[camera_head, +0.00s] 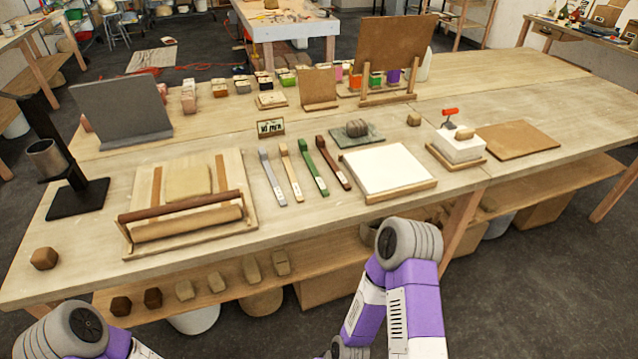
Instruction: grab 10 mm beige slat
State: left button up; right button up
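Four slats lie side by side near the middle of the table: grey (271,176), beige (291,172), green (313,166) and dark red-brown (333,163). The beige slat lies flat between the grey and green ones, with small gaps on both sides. It has a pale marked part at its near end. Any thickness marking is too small to read. Nothing covers the beige slat. My purple and white arm links show at the bottom edge, but neither gripper can be seen.
A wooden roller board (250,222) stands left of the slats, and a white slab on a wooden board (373,197) stands to the right. A small sign (270,127) stands behind them. The table (310,215) is clear in front of the slats.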

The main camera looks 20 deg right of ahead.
aim_at(283, 150)
jog(key=z, duration=2.3)
jog(key=i, duration=1.85)
jog(key=u, duration=2.9)
